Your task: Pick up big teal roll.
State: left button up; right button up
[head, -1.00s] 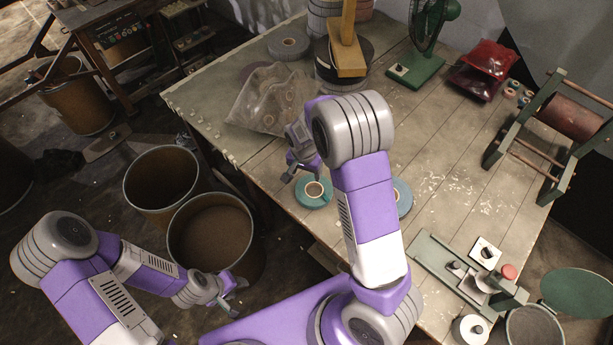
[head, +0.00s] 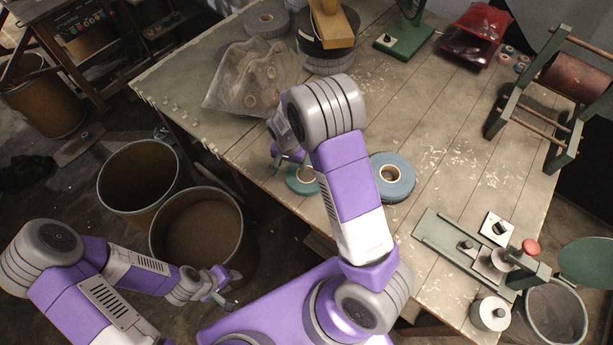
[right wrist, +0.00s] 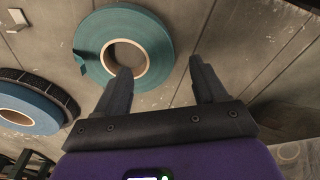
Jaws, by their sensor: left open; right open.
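A teal roll (head: 294,184) of tape with a pale core lies flat near the table's front left edge. My right arm hides part of it in the head view. My right gripper (head: 284,158) is open and empty just above and left of it there. In the right wrist view the teal roll (right wrist: 125,25) lies beyond the open fingers (right wrist: 160,80), with the left fingertip overlapping the roll's lower edge. My left gripper (head: 228,287) is open and empty, low at the left, off the table.
A blue roll (head: 394,192) lies right of my right arm. It also shows in the right wrist view (right wrist: 36,107). A clear bag (head: 240,80) and a grey roll (head: 265,22) lie behind. A green-based device (head: 460,255) stands front right. Two bins (head: 205,235) stand left of the table.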

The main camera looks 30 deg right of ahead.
aim_at(292, 171)
notch_tip(292, 171, down, 5)
jog(key=shift+w+d+b, duration=0.1)
jog(key=shift+b, duration=0.35)
jog(key=shift+r, duration=0.1)
jog(key=c, duration=1.3)
